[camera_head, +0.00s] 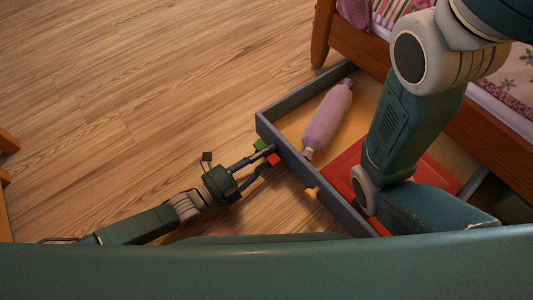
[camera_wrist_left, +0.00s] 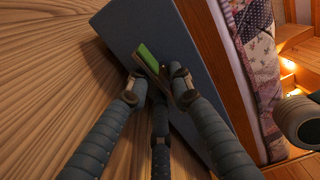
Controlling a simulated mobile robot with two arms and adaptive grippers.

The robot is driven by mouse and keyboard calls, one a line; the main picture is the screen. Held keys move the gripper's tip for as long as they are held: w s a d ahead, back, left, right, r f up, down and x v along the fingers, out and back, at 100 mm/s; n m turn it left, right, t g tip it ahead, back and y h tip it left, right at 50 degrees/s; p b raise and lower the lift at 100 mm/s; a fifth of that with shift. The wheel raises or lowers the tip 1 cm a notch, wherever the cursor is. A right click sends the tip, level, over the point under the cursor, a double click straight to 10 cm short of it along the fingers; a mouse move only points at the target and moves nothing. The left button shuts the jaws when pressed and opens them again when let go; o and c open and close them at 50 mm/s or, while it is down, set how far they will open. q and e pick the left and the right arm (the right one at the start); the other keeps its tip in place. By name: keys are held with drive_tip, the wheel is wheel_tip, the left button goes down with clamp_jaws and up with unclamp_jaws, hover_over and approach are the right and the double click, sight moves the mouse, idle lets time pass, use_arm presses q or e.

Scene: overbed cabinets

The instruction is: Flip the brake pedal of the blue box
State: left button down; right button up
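The blue box (camera_head: 352,216) is a low grey-blue open box beside the bed, with its outer wall facing my left arm. A small green piece (camera_head: 260,145) and a small red piece (camera_head: 273,159) show at that wall; they look like parts of the brake pedal. The green part also shows in the left wrist view (camera_wrist_left: 148,56), against the box wall (camera_wrist_left: 160,25). My left gripper (camera_head: 265,156) has its fingers apart, with the tips close to the pedal; I cannot tell whether they touch it. My right arm crosses over the box, and its gripper is out of view.
A pink-purple bolster-like object (camera_head: 328,118) and a flat red object (camera_head: 344,166) lie in the box. The wooden bed (camera_head: 365,50) stands along the far side.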

use_arm(q)
drive_tip(key=shift+s, duration=0.1)
drive_tip(key=shift+d+r+n+p, duration=0.1)
drive_tip(key=shift+n+p, duration=0.45)
drive_tip(key=shift+n, duration=0.15)
drive_tip(key=shift+s+n+p, duration=0.1)
drive_tip(key=shift+n+p, duration=0.2)
drive_tip(key=shift+n, duration=0.4)
drive_tip(key=shift+s, duration=0.1)
drive_tip(key=shift+d, duration=0.1)
drive_tip(key=c, duration=1.8)
unclamp_jaws()
